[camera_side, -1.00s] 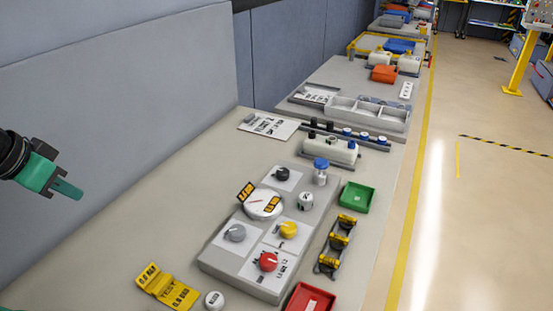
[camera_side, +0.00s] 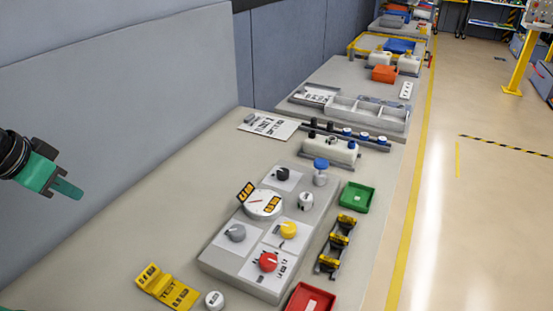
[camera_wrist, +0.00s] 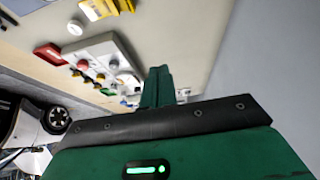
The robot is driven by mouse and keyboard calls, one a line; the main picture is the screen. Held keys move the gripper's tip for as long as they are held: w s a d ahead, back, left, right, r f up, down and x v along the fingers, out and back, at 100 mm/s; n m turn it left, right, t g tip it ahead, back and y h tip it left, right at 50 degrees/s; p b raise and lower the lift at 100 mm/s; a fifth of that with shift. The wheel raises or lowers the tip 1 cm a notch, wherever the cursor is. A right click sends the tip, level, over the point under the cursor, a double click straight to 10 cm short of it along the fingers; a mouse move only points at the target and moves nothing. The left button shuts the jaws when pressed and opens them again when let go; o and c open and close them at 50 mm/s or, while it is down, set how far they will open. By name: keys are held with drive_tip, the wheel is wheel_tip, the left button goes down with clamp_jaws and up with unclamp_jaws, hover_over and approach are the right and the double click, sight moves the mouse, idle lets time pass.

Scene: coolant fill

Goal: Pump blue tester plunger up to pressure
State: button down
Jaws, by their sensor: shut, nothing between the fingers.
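The blue tester plunger (camera_side: 321,164) has a blue cap on a pale cylinder and stands at the far right corner of the grey panel (camera_side: 225,262). A round white gauge (camera_side: 263,204) with orange-and-black labels sits on the panel. Its needle is too small to read exactly. My gripper (camera_side: 68,189) is shut and empty at the left, in the air well away from the panel and the plunger. In the wrist view its green fingers (camera_wrist: 158,88) are together, with the panel (camera_wrist: 122,75) off to the left. I cannot make out the plunger clearly there.
Black, grey, yellow and red knobs (camera_side: 268,262) stand on the panel. A green tray (camera_side: 356,197), yellow-black clips (camera_side: 335,243) and a red tray (camera_side: 308,299) lie to its right. A yellow TEST sign (camera_side: 168,288) is in front. The bench between my gripper and the panel is clear.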

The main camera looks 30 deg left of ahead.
drive_tip(key=w+d+r+n+t, duration=0.1)
drive_tip(key=w+d+r, duration=0.15)
drive_tip(key=w, duration=0.45)
drive_tip(key=w+d+r, duration=0.1)
drive_tip(key=w+r, duration=0.3)
drive_tip(key=w, duration=0.3)
drive_tip(key=n+t+h, duration=0.2)
drive_tip(key=n+h, duration=0.2)
hover_over(319, 163)
wheel_tip(319, 163, down, 10)
drive_tip(key=shift+r, duration=0.2)
drive_tip(key=shift+f, duration=0.2)
drive_tip(key=shift+s+f, duration=0.1)
drive_tip(key=shift+f, duration=4.1)
drive_tip(key=shift+f, duration=0.15)
drive_tip(key=shift+f, duration=0.3)
